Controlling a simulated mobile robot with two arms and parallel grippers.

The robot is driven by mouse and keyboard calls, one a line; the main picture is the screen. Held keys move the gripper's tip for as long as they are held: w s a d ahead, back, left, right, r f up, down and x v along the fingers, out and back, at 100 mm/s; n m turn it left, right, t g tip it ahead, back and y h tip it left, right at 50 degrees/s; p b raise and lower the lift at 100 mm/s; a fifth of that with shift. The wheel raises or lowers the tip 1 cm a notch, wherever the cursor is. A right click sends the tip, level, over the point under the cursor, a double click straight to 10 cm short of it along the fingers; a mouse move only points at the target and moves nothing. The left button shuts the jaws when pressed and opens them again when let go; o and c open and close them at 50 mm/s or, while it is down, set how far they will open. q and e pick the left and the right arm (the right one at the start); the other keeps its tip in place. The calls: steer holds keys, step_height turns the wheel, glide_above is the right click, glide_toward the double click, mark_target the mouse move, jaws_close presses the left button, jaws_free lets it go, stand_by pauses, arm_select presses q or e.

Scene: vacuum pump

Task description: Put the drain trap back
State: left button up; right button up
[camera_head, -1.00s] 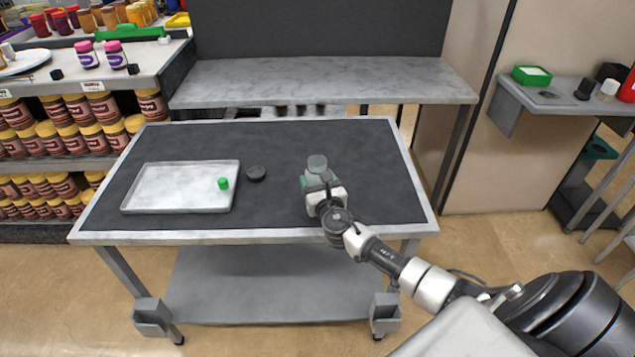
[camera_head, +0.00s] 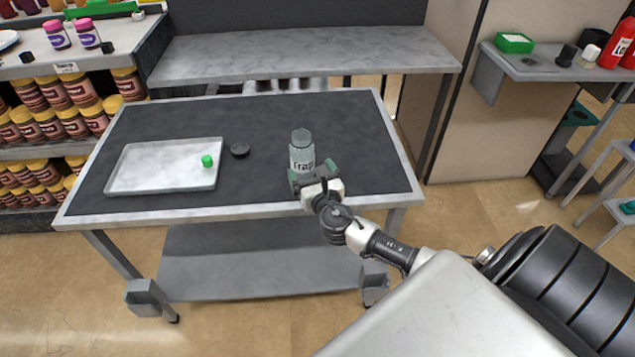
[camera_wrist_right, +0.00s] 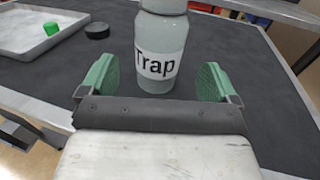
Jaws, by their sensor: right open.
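The drain trap is a grey-green translucent bottle labelled "Trap" (camera_head: 302,146), upright on the dark table top, right of the middle. It also shows in the right wrist view (camera_wrist_right: 160,50), its top cut off by the frame edge. My right gripper (camera_head: 314,176) is at the near side of the trap. In the right wrist view the right gripper's green-padded fingers (camera_wrist_right: 160,82) are spread wide, with the lower part of the trap ahead of and between them, apart from both pads. My left gripper is not in view.
A metal tray (camera_head: 125,180) holding a small green cap (camera_head: 207,161) lies on the table's left. A black round cap (camera_head: 240,151) lies between tray and trap. A raised grey shelf (camera_head: 300,55) runs behind the table. The table's right side is clear.

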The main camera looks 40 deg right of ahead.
steer(key=v, duration=0.5)
steer(key=shift+s, duration=0.1)
